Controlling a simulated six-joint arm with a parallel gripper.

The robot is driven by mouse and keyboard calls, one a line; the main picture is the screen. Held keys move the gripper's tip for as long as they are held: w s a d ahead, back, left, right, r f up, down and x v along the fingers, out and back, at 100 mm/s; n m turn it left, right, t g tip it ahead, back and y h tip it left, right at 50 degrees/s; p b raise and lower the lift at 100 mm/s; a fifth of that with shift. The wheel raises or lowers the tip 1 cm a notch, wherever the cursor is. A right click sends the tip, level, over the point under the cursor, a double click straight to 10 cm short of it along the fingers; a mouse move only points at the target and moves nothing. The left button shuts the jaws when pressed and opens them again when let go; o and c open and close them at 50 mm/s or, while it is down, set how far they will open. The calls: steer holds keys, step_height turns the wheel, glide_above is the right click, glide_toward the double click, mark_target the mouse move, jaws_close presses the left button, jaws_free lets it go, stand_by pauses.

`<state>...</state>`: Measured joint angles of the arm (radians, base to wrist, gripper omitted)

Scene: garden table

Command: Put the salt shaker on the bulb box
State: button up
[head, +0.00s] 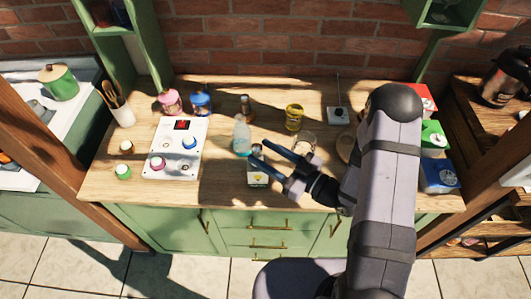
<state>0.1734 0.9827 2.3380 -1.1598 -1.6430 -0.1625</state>
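My gripper (258,150) reaches in from the right over the front middle of the wooden table, with its two dark blue fingers apart and nothing visible between them. A small white box with a yellow mark, which looks like the bulb box (257,179), stands just below the fingers near the front edge; the lower finger partly covers it. A small brownish shaker-like thing (246,106), possibly the salt shaker, stands farther back, apart from the gripper. It is too small to identify surely. A clear bottle with bluish liquid (241,137) stands just left of the fingertips.
A yellow jar (294,117) and a clear glass (305,142) stand behind my gripper. A white panel with knobs (175,150) lies at left, with pink (170,102) and blue (201,104) jars behind it. Red, green (434,139) and blue boxes line the right edge.

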steer(key=shift+r, duration=0.1)
steer(key=shift+r, duration=0.15)
steer(key=shift+s+d+f, duration=0.2)
steer(key=shift+s+d, duration=0.05)
steer(key=shift+d, duration=0.3)
steer(key=b+v, duration=0.4)
steer(key=v, duration=0.6)
steer(key=shift+s+d+r, duration=0.15)
steer(key=shift+s+d, duration=0.15)
steer(key=shift+s, duration=0.05)
